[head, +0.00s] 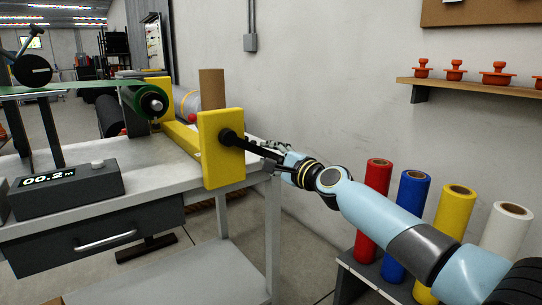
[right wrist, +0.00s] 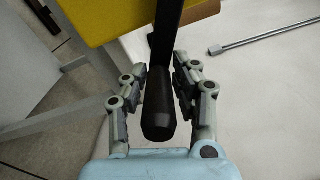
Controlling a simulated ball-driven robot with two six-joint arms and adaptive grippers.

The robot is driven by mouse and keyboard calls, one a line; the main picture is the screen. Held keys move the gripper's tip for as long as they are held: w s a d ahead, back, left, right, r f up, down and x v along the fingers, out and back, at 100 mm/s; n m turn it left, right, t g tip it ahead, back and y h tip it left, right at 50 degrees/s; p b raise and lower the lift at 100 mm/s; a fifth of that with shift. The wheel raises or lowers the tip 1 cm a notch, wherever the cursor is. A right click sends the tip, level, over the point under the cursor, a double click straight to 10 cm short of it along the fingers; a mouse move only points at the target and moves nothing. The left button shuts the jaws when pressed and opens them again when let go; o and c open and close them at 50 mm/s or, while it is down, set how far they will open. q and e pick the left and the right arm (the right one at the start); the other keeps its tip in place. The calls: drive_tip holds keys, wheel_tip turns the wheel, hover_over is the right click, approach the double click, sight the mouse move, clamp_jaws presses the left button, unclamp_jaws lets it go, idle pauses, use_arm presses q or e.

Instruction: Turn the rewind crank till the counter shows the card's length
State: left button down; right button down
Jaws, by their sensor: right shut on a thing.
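The rewind crank (head: 257,147) is a black arm fixed to a yellow end plate (head: 221,150), reaching out to the right. Its black handle (right wrist: 158,103) lies between the fingers of my right gripper (right wrist: 160,78) in the right wrist view. In the head view my right gripper (head: 280,155) is shut on this handle at the crank's outer end. The counter (head: 68,186) is a dark box on the bench at left; its display reads 00.2 m. I cannot make out a length card. My left gripper is not in view.
A green roll (head: 146,101) and green web (head: 62,88) are behind the counter. A wall shelf (head: 475,89) holds orange pieces.

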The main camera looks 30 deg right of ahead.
drive_tip(key=c, duration=1.2)
unclamp_jaws()
drive_tip(key=shift+a+f, duration=0.15)
drive_tip(key=shift+f, duration=0.25)
drive_tip(key=shift+o, duration=0.5)
drive_tip(key=shift+r, duration=0.2)
drive_tip(key=s, duration=0.7)
drive_tip(key=shift+s+d, duration=0.25)
drive_tip(key=shift+d, duration=0.1)
